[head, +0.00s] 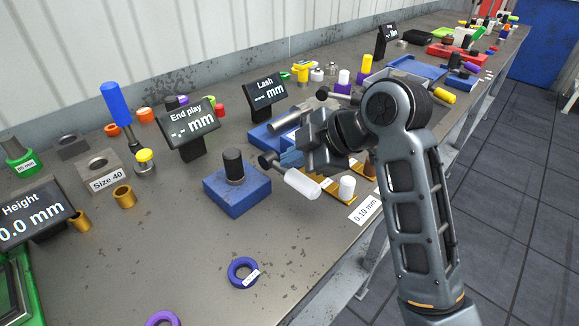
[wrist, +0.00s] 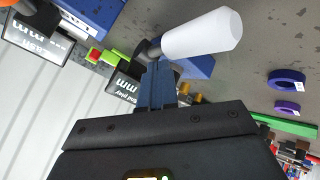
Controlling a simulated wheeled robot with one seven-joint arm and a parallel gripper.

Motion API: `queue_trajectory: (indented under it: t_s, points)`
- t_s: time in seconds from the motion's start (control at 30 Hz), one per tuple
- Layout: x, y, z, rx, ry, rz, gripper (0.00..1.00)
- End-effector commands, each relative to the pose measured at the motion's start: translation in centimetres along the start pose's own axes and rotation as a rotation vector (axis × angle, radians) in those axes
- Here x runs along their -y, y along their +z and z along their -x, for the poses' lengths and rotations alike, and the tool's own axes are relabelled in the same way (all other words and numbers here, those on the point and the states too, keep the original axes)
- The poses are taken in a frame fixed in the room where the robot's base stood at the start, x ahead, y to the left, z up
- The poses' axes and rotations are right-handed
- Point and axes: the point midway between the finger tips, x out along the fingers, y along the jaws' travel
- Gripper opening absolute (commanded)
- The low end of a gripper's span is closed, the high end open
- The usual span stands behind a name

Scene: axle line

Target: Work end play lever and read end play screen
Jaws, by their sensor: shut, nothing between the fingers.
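The end play screen (head: 188,128) stands behind the blue block (head: 236,193) and reads "-.-- mm"; it shows upside down in the wrist view (wrist: 124,88). A lever with a white handle (head: 302,184) and a dark end lies beside the blue block, which carries a black cylinder. The white handle also shows large in the wrist view (wrist: 203,34), just beyond my fingertips. My gripper (head: 291,157) is shut and empty, close to the lever's dark rod (wrist: 149,50). I cannot tell whether the fingers touch it.
The lash screen (head: 265,90) and another blue fixture stand behind my gripper. A white peg (head: 347,187) stands on a yellow plate to the right. A blue-handled upright tool (head: 115,104) stands left of the end play screen. The bench front is clear around a dark blue ring (head: 243,272).

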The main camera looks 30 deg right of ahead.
Motion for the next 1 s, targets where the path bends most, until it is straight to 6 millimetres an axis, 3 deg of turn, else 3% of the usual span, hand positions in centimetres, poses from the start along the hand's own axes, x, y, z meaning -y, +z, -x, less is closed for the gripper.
queue_trajectory:
  t_s: [1.0]
  points:
    - [0.62,0.6,-0.82,0.0,-0.001,0.0,0.0]
